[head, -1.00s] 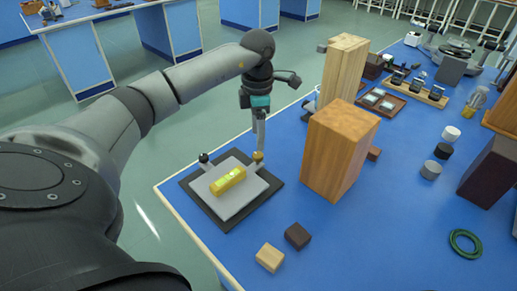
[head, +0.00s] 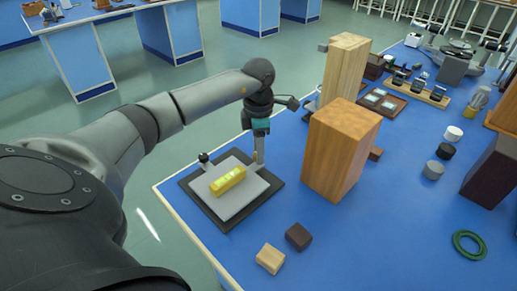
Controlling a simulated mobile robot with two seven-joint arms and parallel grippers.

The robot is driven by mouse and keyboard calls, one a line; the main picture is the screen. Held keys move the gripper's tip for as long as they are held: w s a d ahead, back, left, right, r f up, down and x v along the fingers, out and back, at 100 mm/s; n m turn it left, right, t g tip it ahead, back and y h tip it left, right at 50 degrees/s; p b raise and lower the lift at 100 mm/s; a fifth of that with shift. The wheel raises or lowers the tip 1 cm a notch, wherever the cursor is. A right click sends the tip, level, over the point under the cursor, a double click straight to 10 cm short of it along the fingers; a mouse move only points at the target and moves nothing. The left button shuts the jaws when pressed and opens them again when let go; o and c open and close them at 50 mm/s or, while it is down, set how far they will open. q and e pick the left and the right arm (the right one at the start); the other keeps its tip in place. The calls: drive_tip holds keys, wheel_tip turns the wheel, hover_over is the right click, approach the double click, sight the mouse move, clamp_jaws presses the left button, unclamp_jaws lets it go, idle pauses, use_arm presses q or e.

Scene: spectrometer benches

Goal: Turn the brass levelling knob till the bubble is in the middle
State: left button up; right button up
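A yellow spirit level (head: 229,180) lies on a light grey plate (head: 240,206), which stands over a dark square base (head: 208,215) near the table's left corner. Its vial shows pale green, but the bubble is too small to place. A black knob (head: 204,158) stands at the plate's left corner. My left gripper (head: 259,160) points straight down at the plate's far right corner, where the brass knob was visible a second ago. The fingers now hide that knob, and I cannot tell whether they grip it. My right gripper is not in view.
A wooden block (head: 337,155) stands close to the right of the plate, with a taller pale one (head: 342,70) behind. Two small blocks, pale (head: 270,259) and dark (head: 298,236), lie in front. A green ring (head: 468,245) lies at right. Blue table (head: 375,225) between is clear.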

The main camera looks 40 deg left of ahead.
use_arm(q)
clamp_jaws()
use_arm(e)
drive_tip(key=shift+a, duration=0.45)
use_arm(q)
drive_tip(key=shift+n, duration=0.3)
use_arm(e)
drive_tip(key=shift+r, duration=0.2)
use_arm(q)
drive_tip(key=shift+r+p, duration=0.1)
drive_tip(key=shift+p, duration=0.25)
drive_tip(key=n+p, duration=0.1)
drive_tip(key=n, duration=0.1)
drive_tip(key=shift+n, duration=0.3)
drive_tip(key=n+p, duration=0.2)
drive_tip(key=shift+n, duration=0.4)
drive_tip(key=n+p, duration=0.3)
drive_tip(key=n, duration=0.2)
drive_tip(key=shift+a+n+p, duration=0.1)
drive_tip(key=shift+n+p, duration=1)
drive_tip(key=shift+n, duration=1.1)
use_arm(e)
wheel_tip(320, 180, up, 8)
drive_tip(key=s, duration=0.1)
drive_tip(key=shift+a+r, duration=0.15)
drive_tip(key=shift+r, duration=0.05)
